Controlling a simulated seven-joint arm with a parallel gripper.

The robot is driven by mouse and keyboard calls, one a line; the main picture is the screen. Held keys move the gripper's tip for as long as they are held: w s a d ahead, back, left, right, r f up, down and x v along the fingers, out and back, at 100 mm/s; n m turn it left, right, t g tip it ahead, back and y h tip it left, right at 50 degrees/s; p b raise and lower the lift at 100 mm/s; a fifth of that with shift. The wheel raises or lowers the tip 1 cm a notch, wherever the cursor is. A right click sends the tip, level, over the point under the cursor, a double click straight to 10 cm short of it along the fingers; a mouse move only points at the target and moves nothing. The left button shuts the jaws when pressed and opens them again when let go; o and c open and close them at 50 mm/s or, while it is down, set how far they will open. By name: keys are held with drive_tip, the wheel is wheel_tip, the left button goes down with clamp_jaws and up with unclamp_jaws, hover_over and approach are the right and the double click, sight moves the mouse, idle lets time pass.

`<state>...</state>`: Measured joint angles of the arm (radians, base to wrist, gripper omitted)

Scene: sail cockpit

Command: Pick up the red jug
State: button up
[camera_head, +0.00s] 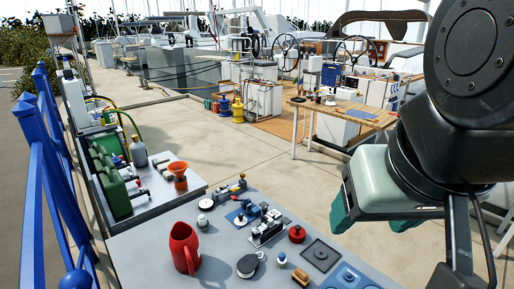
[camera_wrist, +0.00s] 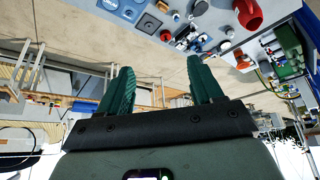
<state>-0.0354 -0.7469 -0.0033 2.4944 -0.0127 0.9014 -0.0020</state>
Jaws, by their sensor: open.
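The red jug (camera_head: 184,249) stands upright on the grey bench top in the head view, near the bottom left of the middle, with its handle toward the viewer. In the wrist view the jug (camera_wrist: 248,14) shows small at the top right. My gripper (camera_head: 372,205) hangs at the right of the head view, well to the right of the jug and apart from it. In the wrist view my gripper (camera_wrist: 162,85) has its two green fingers spread, with nothing between them.
The grey bench (camera_head: 140,255) also holds a white mug (camera_head: 248,265), a red round knob-like piece (camera_head: 297,233), a blue tray (camera_head: 350,278) and small fittings. A side bench carries green cans (camera_head: 113,185) and an orange funnel (camera_head: 178,170). A blue railing (camera_head: 45,170) runs along the left.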

drive_tip(key=c, duration=0.3)
drive_tip(key=shift+c, duration=0.2)
drive_tip(key=w+a+f+m+g+y, duration=0.5)
drive_tip(key=w+a+f+y, duration=0.25)
drive_tip(key=a+f, duration=0.4)
drive_tip(key=w+a+f+m+g+y, duration=0.4)
drive_tip(key=w+a+f+m+y, duration=0.2)
drive_tip(key=w+a+f, duration=0.5)
drive_tip(key=m+t+y, duration=0.4)
drive_tip(key=m+y, duration=0.1)
drive_tip(key=m, duration=0.3)
approach(187, 254)
drive_tip(key=a+r, duration=0.1)
drive_tip(key=a, duration=0.1)
drive_tip(key=shift+h, duration=0.25)
drive_tip(key=f, duration=0.6)
drive_tip(key=shift+s+f, duration=0.35)
drive_tip(key=shift+w+a, duration=0.15)
drive_tip(key=shift+a, duration=2.35)
